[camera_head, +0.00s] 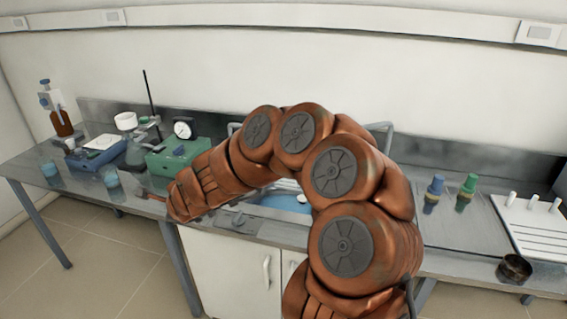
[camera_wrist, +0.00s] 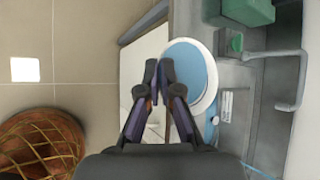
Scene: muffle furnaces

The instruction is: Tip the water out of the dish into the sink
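The dish (camera_wrist: 206,100) is round and white with blue water in it.
A tap (camera_wrist: 285,54) stands beside the sink. A green device (camera_head: 170,158) with a gauge and two blue-filled cups, one nearer (camera_head: 112,179) and one farther (camera_head: 50,169), are on the left bench. Blue and green bottles (camera_head: 433,193) and a dark bowl (camera_head: 514,269) are on the right.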

